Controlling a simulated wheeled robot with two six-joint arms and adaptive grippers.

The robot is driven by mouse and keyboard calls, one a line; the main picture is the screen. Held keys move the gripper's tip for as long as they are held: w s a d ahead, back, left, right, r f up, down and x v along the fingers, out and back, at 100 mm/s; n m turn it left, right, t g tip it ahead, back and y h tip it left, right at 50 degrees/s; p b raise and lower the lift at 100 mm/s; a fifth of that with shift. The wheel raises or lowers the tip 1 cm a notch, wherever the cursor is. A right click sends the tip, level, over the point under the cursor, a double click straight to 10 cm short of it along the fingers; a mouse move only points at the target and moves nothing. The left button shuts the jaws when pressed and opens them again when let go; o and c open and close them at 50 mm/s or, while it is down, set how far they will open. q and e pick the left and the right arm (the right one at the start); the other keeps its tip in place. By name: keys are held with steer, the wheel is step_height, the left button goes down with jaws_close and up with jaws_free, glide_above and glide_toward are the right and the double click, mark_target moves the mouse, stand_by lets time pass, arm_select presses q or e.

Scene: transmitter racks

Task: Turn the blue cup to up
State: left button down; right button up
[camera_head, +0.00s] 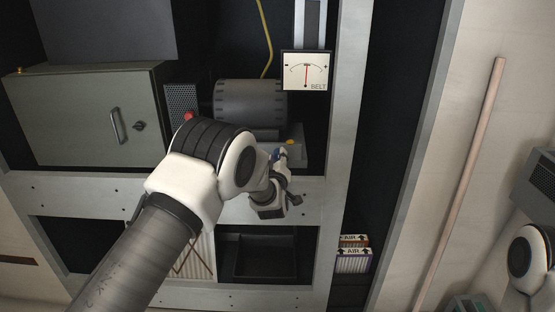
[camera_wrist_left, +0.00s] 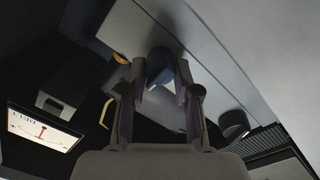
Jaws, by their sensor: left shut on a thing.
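The blue cup (camera_wrist_left: 158,64) shows as a small dark blue rounded piece between the fingertips of my left gripper (camera_wrist_left: 160,80) in the left wrist view. The fingers are shut on its two sides. In the head view only a bit of the blue cup (camera_head: 276,155) shows at the fingertips of my left gripper (camera_head: 281,158). It is at a grey box below the motor-like cylinder, and the fingers and wrist hide most of it. Its exact tilt cannot be told.
A BELT meter (camera_head: 307,71) hangs above right, its red needle near the middle. A yellow knob (camera_head: 290,142) is close beside the fingers. A ribbed cylinder (camera_head: 250,102) stands behind, and a green-grey cabinet (camera_head: 85,115) is to the left. Rack posts (camera_head: 345,120) bound the bay.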

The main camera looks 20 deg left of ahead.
arm_select(q)
steer(key=c, duration=0.8)
jaws_free()
steer(key=shift+c, duration=0.2)
steer(key=v, duration=1.2)
